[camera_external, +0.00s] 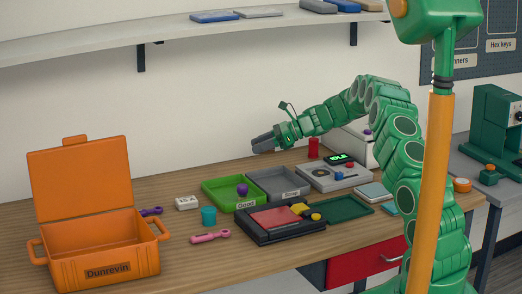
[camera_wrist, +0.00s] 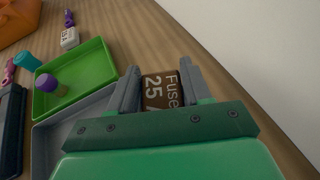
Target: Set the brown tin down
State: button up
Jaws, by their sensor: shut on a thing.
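The brown tin (camera_wrist: 161,93), with "Fuse 25" lettering on it, sits between the two grey fingers of my gripper (camera_wrist: 159,70) in the wrist view. The fingers are shut on it. In the outside view my gripper (camera_external: 263,143) is held above the back of the wooden bench, behind the green and grey trays. I cannot make out the tin there; the fingers hide it.
A green "Good" tray (camera_external: 212,197) holds a purple piece (camera_external: 242,190); a grey tray (camera_external: 272,178) stands beside it. An open orange toolbox (camera_external: 100,262) is at left. A red cylinder (camera_external: 313,148) stands at the back right. Bare wood shows behind the trays.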

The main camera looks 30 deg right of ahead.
aim_at(257, 167)
jog(key=shift+w+a+f, duration=0.1)
jog(key=shift+w+f, duration=1.05)
jog(key=shift+f, duration=0.2)
jog(key=shift+f, duration=0.1)
jog(key=shift+w+f, duration=0.2)
jog(key=shift+f, duration=1.45)
jog(key=shift+f, duration=0.1)
jog(key=o, duration=1.1)
jog(key=shift+c, duration=0.2)
